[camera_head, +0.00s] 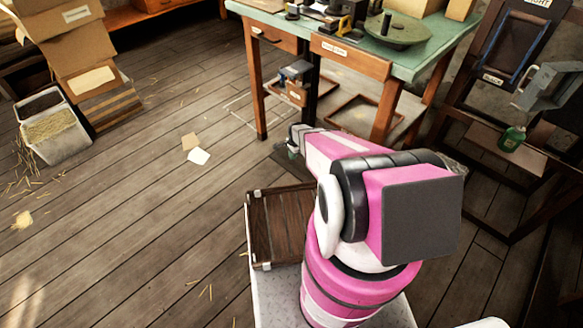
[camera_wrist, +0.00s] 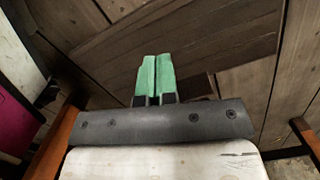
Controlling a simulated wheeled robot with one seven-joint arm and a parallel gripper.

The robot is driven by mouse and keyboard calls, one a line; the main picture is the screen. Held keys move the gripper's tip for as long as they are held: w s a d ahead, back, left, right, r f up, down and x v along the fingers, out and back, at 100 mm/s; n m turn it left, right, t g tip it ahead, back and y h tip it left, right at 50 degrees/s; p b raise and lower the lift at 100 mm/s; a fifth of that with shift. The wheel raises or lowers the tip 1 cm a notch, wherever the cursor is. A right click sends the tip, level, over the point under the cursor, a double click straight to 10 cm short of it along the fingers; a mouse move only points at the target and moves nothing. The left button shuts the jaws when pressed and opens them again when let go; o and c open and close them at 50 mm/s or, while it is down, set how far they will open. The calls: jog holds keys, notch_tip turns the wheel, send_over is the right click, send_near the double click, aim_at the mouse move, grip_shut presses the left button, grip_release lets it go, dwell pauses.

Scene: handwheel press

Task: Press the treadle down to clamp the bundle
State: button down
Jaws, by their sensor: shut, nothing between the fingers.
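A wide brown wooden board (camera_wrist: 205,38), which looks like the treadle, lies low near the floor ahead of my gripper (camera_wrist: 156,78) in the wrist view. My gripper's two green fingers are shut together and empty, pointing at the board. I cannot tell whether the fingertips touch it. In the head view my gripper (camera_head: 293,149) is low in front of the green-topped bench, and my pink arm hides much of the area behind it. I cannot clearly make out the bundle.
The bench (camera_head: 350,67) has wooden legs on both sides of the low space. A dark rack (camera_head: 488,140) stands at right. Cardboard boxes (camera_head: 68,38) and a straw-filled bin (camera_head: 52,130) stand at left. The floor at left is mostly clear, with paper scraps and straw.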

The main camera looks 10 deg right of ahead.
aim_at(297, 164)
jog(key=shift+s+a+f, duration=0.1)
jog(key=shift+a+f, duration=0.05)
jog(key=shift+f, duration=1.3)
jog(key=shift+a+f, duration=0.1)
jog(key=shift+f, duration=1.35)
jog(key=shift+f, duration=0.1)
notch_tip(297, 164, down, 6)
jog(key=shift+r, duration=0.15)
jog(key=shift+w+d+r, duration=0.2)
jog(key=shift+d, duration=0.3)
jog(key=shift+w+d+r, duration=0.15)
jog(key=shift+d, duration=0.3)
jog(key=shift+w+d+r, duration=0.2)
jog(key=shift+d, duration=0.3)
jog(key=shift+r, duration=0.15)
